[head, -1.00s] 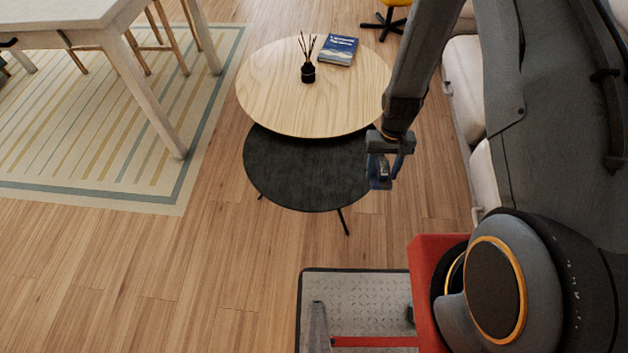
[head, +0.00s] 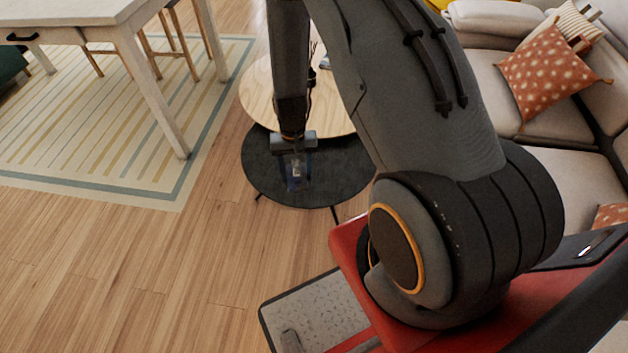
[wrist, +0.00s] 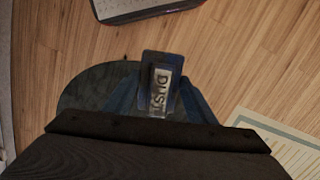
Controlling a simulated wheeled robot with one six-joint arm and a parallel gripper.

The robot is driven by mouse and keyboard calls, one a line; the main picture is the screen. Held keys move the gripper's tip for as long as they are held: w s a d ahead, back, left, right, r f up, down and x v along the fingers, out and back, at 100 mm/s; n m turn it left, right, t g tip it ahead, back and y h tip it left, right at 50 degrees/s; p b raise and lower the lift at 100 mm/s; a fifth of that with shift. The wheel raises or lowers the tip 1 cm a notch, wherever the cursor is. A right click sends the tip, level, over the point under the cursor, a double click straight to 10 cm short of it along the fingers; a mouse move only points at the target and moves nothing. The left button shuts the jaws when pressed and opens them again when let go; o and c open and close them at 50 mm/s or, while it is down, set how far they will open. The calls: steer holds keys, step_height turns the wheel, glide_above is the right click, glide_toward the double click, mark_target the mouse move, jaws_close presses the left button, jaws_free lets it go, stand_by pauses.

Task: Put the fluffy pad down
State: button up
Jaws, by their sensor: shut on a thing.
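The fluffy pad (wrist: 162,90) shows in the wrist view as a small dark blue item with a pale label reading "DUST". My gripper (head: 294,178) is shut on it, with a finger on each side. In the head view they appear in front of the low black round table (head: 262,168), and the pad is small and dim there. In the wrist view the black tabletop (wrist: 88,92) lies behind and below the pad. A gap between pad and tabletop cannot be judged clearly.
A pale wood round table (head: 262,95) overlaps the black one at the back; my arm hides part of it and things on it. A striped rug (head: 100,130) and white table (head: 75,20) are left. A sofa (head: 500,90) is right. Floor at front left is clear.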

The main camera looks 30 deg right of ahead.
steer(key=w+d+f+m+t+b, duration=0.1)
steer(key=w+d+f+m+b, duration=0.4)
steer(key=d+m+b, duration=0.4)
steer(key=w+d+f+m+t+b, duration=0.1)
steer(key=w+d+f+m+b, duration=0.5)
steer(key=m, duration=0.6)
steer(key=shift+y, duration=0.4)
steer(key=f, duration=0.2)
steer(key=f+b, duration=0.1)
steer(key=f, duration=0.5)
steer(key=shift+s+a+f, duration=0.2)
steer(key=shift+s, duration=0.2)
steer(key=shift+f, duration=0.1)
steer(key=o, duration=1.2)
